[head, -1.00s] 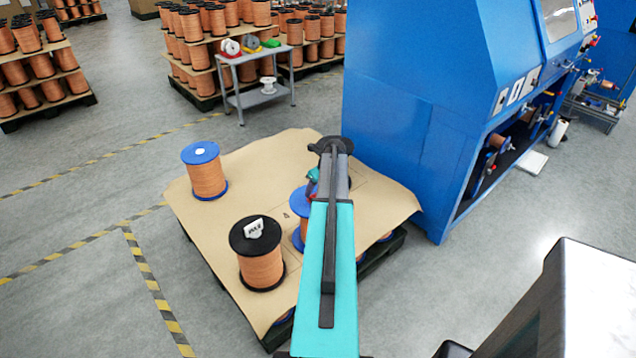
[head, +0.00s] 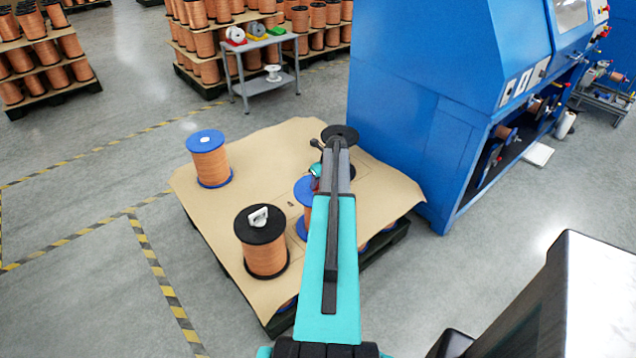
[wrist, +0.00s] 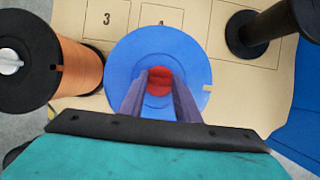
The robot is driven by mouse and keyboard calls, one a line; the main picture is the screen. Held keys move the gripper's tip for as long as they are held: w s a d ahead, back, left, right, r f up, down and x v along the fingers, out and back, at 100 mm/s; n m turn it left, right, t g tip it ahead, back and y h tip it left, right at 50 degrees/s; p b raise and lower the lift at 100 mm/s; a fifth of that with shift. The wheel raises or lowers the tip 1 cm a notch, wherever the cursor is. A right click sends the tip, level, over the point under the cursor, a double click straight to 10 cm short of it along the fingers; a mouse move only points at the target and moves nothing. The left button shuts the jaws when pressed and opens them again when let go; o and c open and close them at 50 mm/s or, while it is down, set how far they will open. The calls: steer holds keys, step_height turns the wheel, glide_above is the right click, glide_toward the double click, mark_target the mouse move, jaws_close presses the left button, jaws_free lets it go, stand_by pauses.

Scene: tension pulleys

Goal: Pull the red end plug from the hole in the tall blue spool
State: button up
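The tall blue spool (head: 303,222) stands on the paper-covered pallet, wound with copper wire and partly hidden behind my arm in the head view. In the wrist view its blue top flange (wrist: 120,62) faces me. The red end plug (wrist: 159,82) sits at the flange's centre. My gripper (wrist: 159,84) is over the flange with its two dark fingers apart, one on each side of the red plug. Red shows across the space between the fingertips. I cannot tell whether the fingers touch it. In the head view the fingertips are hidden by the arm.
A black spool (head: 263,250) with a white piece on top stands left of the blue spool. Another blue-topped spool (head: 210,162) is at the pallet's back left. A black-flanged spool (head: 341,132) stands behind my arm. A big blue machine (head: 440,120) borders the pallet's right.

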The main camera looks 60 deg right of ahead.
steer(key=shift+r+p, duration=1.05)
steer(key=shift+r, duration=0.65)
stand_by(1.4)
steer(key=shift+r+p, duration=1.05)
steer(key=shift+r, duration=0.85)
